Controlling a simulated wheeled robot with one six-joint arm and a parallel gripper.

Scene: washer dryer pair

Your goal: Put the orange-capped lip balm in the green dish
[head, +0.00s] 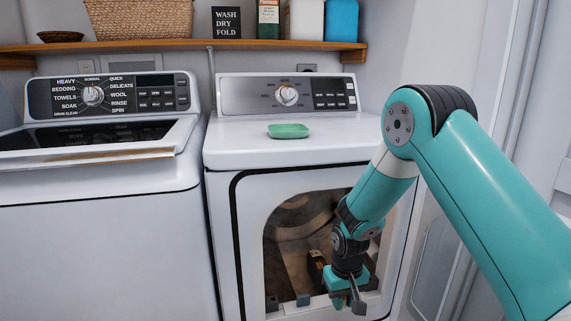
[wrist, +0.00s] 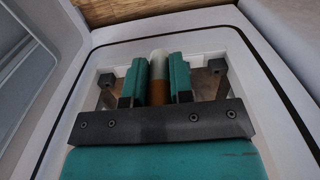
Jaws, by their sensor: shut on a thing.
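In the wrist view, the teal finger pads of my gripper (wrist: 159,80) are shut on the lip balm (wrist: 158,66), a small cylinder that is pale at the far end and orange at the near end. The lip balm cannot be made out in the head view. The green dish (head: 288,131) sits on the dryer's white top, above and left of my gripper. It looks empty from here.
The dryer (head: 223,156) has a control panel behind the dish, and its top is otherwise clear. A dark brown item (head: 316,264) shows inside the drum (head: 290,235). The washer (head: 90,190) stands to the left. A wooden shelf (head: 200,45) runs above.

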